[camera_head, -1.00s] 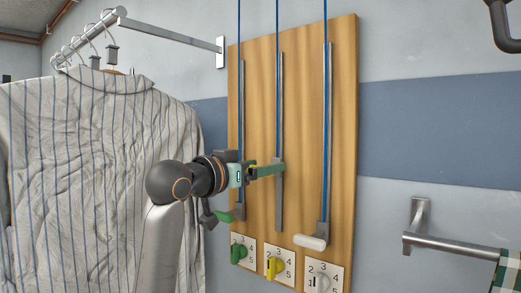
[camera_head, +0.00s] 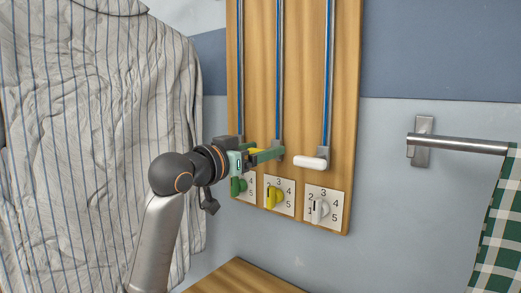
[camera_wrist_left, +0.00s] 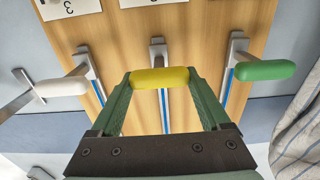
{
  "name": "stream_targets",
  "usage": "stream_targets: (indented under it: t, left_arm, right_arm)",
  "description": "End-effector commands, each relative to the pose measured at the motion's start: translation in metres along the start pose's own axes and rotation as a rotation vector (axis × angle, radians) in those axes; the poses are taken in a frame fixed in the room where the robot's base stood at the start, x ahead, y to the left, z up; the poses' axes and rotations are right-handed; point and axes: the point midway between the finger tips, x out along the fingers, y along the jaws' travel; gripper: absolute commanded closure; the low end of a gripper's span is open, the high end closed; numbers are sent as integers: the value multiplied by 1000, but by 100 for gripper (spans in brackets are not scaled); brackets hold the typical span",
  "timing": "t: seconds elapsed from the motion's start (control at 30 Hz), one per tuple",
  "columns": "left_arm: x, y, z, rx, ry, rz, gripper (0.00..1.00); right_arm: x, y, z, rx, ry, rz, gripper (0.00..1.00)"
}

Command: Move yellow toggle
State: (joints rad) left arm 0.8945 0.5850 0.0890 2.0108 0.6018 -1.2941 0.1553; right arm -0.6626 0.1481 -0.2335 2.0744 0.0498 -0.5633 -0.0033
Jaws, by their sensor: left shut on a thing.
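The yellow toggle (camera_head: 257,151) is a rounded bar on the middle of three vertical rails. My left gripper (camera_head: 270,154) is shut on it. In the left wrist view, the yellow toggle (camera_wrist_left: 160,77) spans between the two green fingers of my left gripper (camera_wrist_left: 160,80). In the head view the fingers partly hide the toggle. It is at the low end of its rail, about level with the white toggle (camera_head: 309,162). My right gripper is not in view.
The wooden board (camera_head: 304,60) also carries the green toggle (camera_wrist_left: 265,69), close beside the gripper. Below are a green dial (camera_head: 238,186), a yellow dial (camera_head: 274,196) and a white dial (camera_head: 319,209). A striped shirt (camera_head: 90,130) hangs left. A metal bar (camera_head: 455,143) is right.

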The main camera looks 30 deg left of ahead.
Motion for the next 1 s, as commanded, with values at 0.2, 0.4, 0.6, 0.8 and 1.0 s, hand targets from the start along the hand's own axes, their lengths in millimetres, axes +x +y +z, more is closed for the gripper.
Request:
stream_targets:
  t: [0.2, 0.4, 0.6, 0.8, 1.0]
  left_arm:
    - [2, 2, 7, 1, -18, 4, 3]
    - [1, 1, 5, 1, -13, 3, 0]
    - [-8, 0, 4, 1, -10, 1, 0]
    - [-44, 0, 4, 4, -10, -1, 0]
    - [-88, 0, 4, 3, -12, 0, 0]
  right_arm:
    - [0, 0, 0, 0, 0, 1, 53]
    - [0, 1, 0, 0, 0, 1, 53]
    - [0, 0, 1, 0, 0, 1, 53]
    - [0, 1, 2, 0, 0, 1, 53]
    - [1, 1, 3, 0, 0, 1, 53]
